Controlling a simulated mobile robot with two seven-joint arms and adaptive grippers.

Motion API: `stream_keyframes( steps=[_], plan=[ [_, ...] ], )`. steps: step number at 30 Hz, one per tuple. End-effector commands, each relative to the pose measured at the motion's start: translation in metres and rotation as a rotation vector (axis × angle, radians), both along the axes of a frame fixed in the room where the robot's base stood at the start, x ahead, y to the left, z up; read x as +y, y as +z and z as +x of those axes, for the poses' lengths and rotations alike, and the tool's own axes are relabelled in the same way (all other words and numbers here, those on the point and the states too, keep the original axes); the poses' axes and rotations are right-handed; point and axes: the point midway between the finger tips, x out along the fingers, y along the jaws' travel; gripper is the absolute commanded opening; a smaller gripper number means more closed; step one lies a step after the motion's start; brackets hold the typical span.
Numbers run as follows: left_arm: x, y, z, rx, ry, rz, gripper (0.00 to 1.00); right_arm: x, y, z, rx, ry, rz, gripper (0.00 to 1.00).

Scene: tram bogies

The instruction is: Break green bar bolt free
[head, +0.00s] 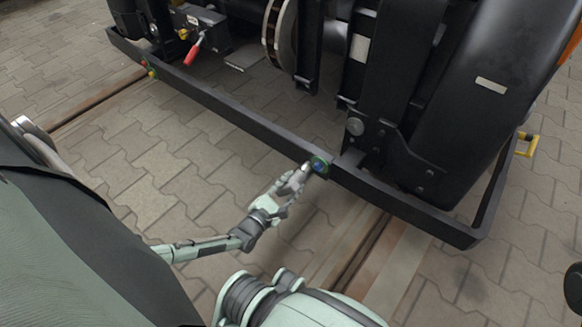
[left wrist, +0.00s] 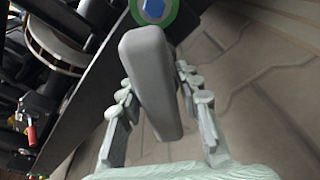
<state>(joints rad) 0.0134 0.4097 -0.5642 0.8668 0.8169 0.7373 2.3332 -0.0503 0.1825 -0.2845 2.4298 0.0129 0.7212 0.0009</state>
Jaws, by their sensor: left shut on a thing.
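A bolt with a blue head and a green ring (head: 319,165) sits on the black bar (head: 255,128) of the bogie frame. The same bolt (left wrist: 152,10) shows at the top edge of the left wrist view, partly cut off. My left gripper (head: 298,176) is shut on a grey elongated tool (left wrist: 155,85). Its far end lies close to the bolt; I cannot tell whether it touches it. My right gripper is not in view.
The large dark bogie parts (head: 480,90) stand behind the bar. A red-handled part (head: 194,50) and other coloured bolts (head: 150,70) show at far left. A yellow bracket (head: 527,145) is at right. Paving (head: 170,155) in front of the bar is free.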

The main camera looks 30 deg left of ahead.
Motion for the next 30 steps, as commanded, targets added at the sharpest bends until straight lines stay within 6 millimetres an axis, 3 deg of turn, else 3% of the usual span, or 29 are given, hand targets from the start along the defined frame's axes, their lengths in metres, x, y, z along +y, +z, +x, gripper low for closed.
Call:
stream_keyframes(
  steps=[18,30],
  plan=[
    [-0.0026,0.0008,0.0014,0.036,-0.001,-0.514,0.00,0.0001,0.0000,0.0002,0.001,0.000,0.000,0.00],
    [-0.0026,0.0002,-0.0050,0.040,0.000,-0.532,0.00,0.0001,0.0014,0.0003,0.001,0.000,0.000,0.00]
  ],
)
